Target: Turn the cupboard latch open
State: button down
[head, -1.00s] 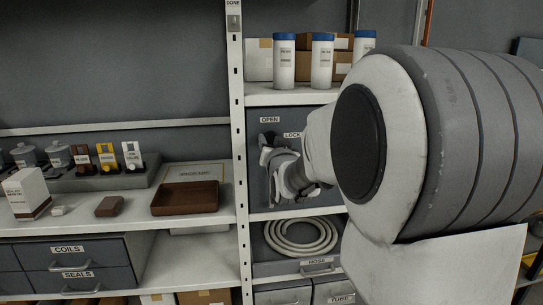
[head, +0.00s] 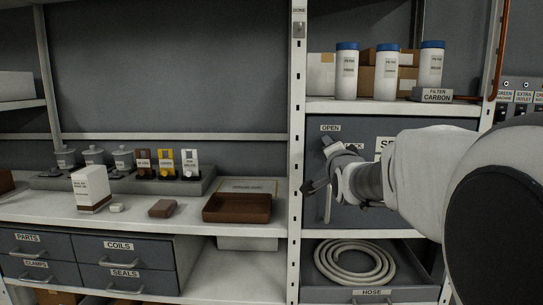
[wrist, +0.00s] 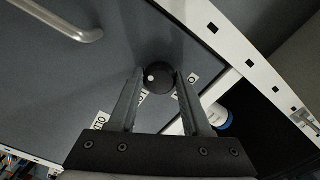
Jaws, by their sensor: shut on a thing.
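The cupboard door (head: 349,213) is dark grey and looks closed, under the bottle shelf. An OPEN label (head: 330,128) shows near its upper left; a second label beside it is mostly hidden by my gripper. My gripper (head: 320,165) is at the upper left of the door. In the wrist view a round black latch knob (wrist: 158,79) with a pale dot sits between the two fingertips, and my gripper (wrist: 160,73) is shut on it. The latch's exact angle cannot be told. A metal bar handle (wrist: 75,25) is on the door, apart from the fingers.
A white upright (head: 297,200) runs just left of the door. White bottles (head: 387,75) with blue caps stand on the shelf above. A coiled hose (head: 355,262) lies below. A brown tray (head: 237,221) is on the left shelf.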

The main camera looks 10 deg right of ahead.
jog(key=shift+r+m, duration=0.1)
jog(key=shift+m, duration=0.3)
jog(key=shift+c, duration=1.7)
grip_release()
